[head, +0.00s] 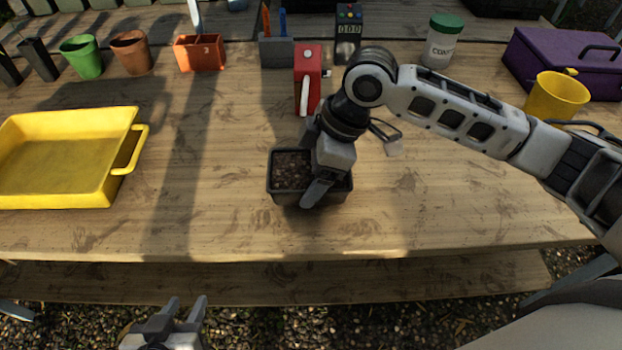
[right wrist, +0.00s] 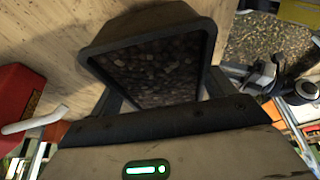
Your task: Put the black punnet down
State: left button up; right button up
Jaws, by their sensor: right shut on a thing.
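The black punnet (head: 281,196), filled with dark brown soil or gravel, is at the middle of the wooden table in the head view. It looks level, and I cannot tell whether its base touches the table. My right gripper (head: 318,188) comes down over its right part and is shut on it. In the right wrist view the punnet (right wrist: 150,25) sits between the fingers, with its soil showing. My left gripper (head: 185,308) is open and empty, low in front of the table's front edge.
A yellow tray (head: 122,165) is at the left. Pots, a lidded jar (head: 442,42), a yellow pot (head: 556,97) and a purple case (head: 560,62) line the back. Table on both sides of the punnet is clear.

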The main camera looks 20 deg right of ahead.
aim_at(311, 181)
jog(key=shift+f, duration=1.5)
jog(key=shift+f, duration=0.1)
jog(key=o, duration=1.1)
jog(key=shift+f, duration=0.1)
jog(key=shift+c, duration=0.2)
jog(key=p+v, duration=0.1)
jog(key=v, duration=1)
pick_arm(q)
jog(key=shift+s+a, duration=0.1)
pick_arm(e)
jog(key=shift+s+d+r, duration=0.1)
jog(key=shift+d+r, duration=0.2)
jog(key=shift+r, duration=0.35)
pick_arm(q)
jog(key=shift+r, duration=0.1)
pick_arm(e)
jog(key=shift+f, duration=0.1)
